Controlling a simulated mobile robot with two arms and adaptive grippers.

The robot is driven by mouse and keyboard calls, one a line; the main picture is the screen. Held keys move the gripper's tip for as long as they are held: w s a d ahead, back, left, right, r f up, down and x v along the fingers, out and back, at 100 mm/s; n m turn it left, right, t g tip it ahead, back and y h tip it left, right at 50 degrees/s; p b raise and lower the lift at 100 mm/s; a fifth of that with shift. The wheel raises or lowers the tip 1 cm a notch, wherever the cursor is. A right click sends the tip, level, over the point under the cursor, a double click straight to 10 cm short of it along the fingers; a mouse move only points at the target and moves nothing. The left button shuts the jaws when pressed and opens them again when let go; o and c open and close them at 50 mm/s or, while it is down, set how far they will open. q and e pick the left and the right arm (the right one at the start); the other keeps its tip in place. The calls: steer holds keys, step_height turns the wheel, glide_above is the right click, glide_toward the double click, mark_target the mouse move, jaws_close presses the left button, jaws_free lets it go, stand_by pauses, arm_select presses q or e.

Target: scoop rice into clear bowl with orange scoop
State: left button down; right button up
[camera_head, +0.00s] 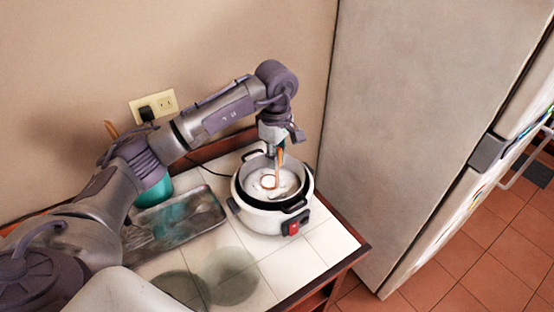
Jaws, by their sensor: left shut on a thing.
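My left gripper (277,147) is above the rice cooker (262,218), pointing down and shut on the orange scoop (279,168). The scoop is upright, with its handle in the fingers and its lower end inside the cooker, at the white rice (287,184). How deep it sits in the rice I cannot tell. The cooker is white with a dark inner rim and a red switch, and is open. A see-through greenish round thing (229,276), which looks like the clear bowl, stands on the white tiles in front. My right gripper is out of view.
A worn metal tray (205,208) lies left of the cooker, partly behind my left arm. A teal container (154,192) stands behind that arm. Another dark see-through round thing (178,287) is at the front. The fridge (415,120) closes off the right side.

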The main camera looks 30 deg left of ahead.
arm_select(q)
steer(key=shift+d+r+p, duration=0.15)
steer(key=shift+r+p, duration=0.95)
steer(key=shift+r, duration=1.05)
steer(key=shift+d+r+p, duration=0.1)
steer(key=shift+r+p, duration=0.95)
steer(key=shift+r, duration=1.1)
steer(key=shift+d+r+p, duration=0.15)
steer(key=shift+r+p, duration=0.25)
steer(key=shift+r, duration=0.45)
steer(key=shift+d+r+p, duration=0.15)
steer(key=shift+r+p, duration=0.25)
steer(key=shift+r, duration=0.45)
